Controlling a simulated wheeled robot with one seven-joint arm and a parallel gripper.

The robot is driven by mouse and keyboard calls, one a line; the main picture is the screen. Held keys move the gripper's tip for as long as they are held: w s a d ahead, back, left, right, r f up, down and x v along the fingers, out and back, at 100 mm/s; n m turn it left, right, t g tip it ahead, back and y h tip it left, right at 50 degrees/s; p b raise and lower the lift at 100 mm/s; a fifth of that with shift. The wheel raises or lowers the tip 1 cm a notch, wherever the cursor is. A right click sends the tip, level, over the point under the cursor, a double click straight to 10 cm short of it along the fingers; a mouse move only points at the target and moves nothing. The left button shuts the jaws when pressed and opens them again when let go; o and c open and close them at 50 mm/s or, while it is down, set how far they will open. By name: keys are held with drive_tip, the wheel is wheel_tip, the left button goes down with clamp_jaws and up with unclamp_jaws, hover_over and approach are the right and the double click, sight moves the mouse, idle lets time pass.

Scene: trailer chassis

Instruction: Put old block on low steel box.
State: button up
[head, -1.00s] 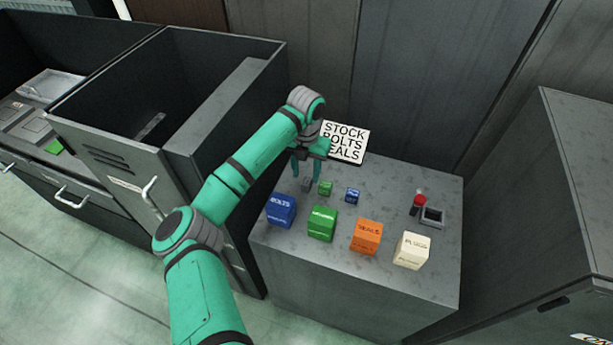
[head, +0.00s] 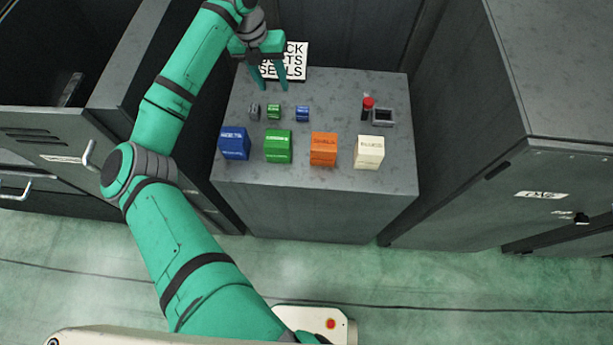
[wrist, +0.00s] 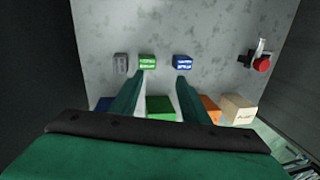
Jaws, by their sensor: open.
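A small grey block (head: 254,112), perhaps the old block, stands on the grey steel cabinet top (head: 340,185). Its label is too small to read. It also shows in the wrist view (wrist: 120,64). A small green block (head: 274,112) and a small blue block (head: 302,114) stand to its right. My gripper (head: 273,86) is open and empty above the back of the top, behind the small blocks. Its fingers (wrist: 162,80) show apart in the wrist view.
Larger blue (head: 234,143), green (head: 278,146), orange (head: 323,149) and cream (head: 369,152) blocks line the front. A lettered sign (head: 294,62) is behind my gripper. Tall cabinets flank both sides.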

drive_tip(key=s+d+m+g+h, duration=0.1)
drive_tip(key=s+d+h, duration=0.3)
drive_tip(key=d, duration=1)
drive_tip(key=s+d+m+h, duration=0.2)
drive_tip(key=d+h, duration=0.4)
drive_tip(key=d, duration=0.7)
drive_tip(key=s+d+r+n+h, duration=0.3)
drive_tip(key=s+d+r+h, duration=0.8)
drive_tip(key=d+r, duration=0.1)
drive_tip(key=s+a+f+n+t+y, duration=0.1)
drive_tip(key=s+a+n+t+y, duration=0.35)
drive_tip(key=n+t, duration=0.85)
drive_tip(key=s+a+f+n+t+y, duration=0.2)
drive_tip(key=a+n+t+y, duration=0.5)
drive_tip(key=n+t, duration=0.55)
drive_tip(key=s+a+f+n+g+y, duration=0.4)
drive_tip(key=s+a+f+n+y, duration=0.1)
drive_tip(key=s+f, duration=0.4)
drive_tip(key=s+a+f+n+g+y, duration=0.5)
drive_tip(key=s+a+f, duration=0.4)
drive_tip(key=s, duration=0.4)
drive_tip(key=shift+a+f+n+y, duration=0.2)
drive_tip(key=shift+a+n+y, duration=0.55)
drive_tip(key=shift+n, duration=0.2)
